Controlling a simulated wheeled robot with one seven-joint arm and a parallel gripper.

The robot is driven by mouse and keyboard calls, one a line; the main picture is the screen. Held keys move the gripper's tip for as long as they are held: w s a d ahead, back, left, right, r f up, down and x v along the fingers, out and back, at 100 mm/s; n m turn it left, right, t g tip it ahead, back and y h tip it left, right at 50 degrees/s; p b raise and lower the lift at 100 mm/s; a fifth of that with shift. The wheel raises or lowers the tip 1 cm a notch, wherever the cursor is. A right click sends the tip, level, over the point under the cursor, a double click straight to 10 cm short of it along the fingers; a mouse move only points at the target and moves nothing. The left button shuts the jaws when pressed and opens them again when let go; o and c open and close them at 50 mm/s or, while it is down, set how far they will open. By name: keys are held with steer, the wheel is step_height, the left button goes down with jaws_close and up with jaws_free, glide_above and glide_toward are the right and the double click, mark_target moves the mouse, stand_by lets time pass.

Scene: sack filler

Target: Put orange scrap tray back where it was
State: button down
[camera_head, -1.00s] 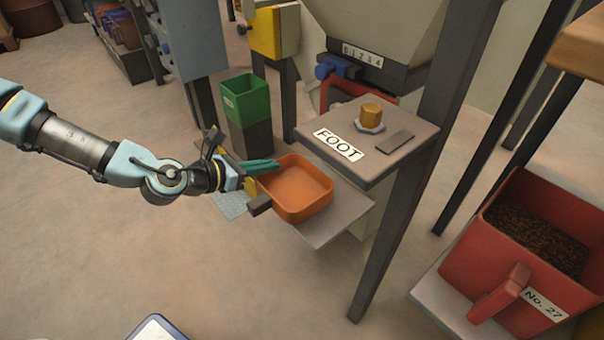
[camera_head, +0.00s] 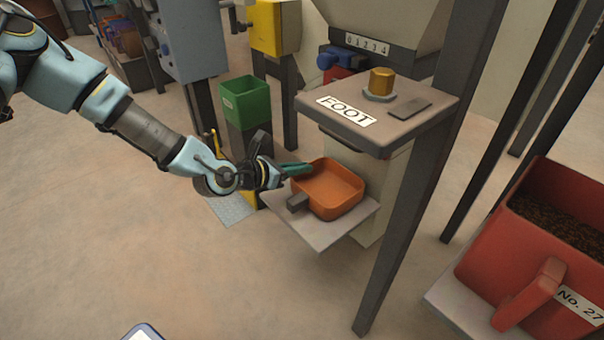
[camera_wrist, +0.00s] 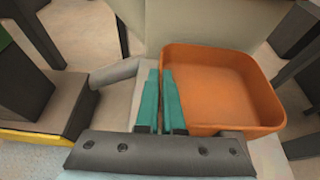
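The orange scrap tray (camera_head: 338,208) is an open, shallow, empty-looking tray with rounded corners. It is level over the grey shelf (camera_head: 315,236) below the FOOT plate; I cannot tell whether it touches the shelf. My gripper (camera_head: 297,169) reaches it from the left, with teal fingers at its left wall. In the wrist view, the tray (camera_wrist: 225,85) is to the right of the fingers (camera_wrist: 160,100), which are close together with its left rim pinched between them. The wall between the fingers is mostly hidden.
The FOOT plate (camera_head: 425,115), with a brass knob (camera_head: 382,81), overhangs the shelf's back. A dark post (camera_head: 400,220) stands to the right. A green bin (camera_head: 246,101) stands behind my gripper. A red No. 27 bin (camera_head: 500,235) is at the right. The floor at left is clear.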

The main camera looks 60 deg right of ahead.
steer(key=shift+d+f, duration=0.2)
steer(key=shift+f, duration=0.15)
steer(key=shift+r, duration=0.1)
steer(key=c, duration=1)
jaws_free()
steer(key=shift+c, duration=0.2)
steer(key=shift+r, duration=0.1)
steer(key=p+v, duration=0.4)
steer(key=v, duration=0.8)
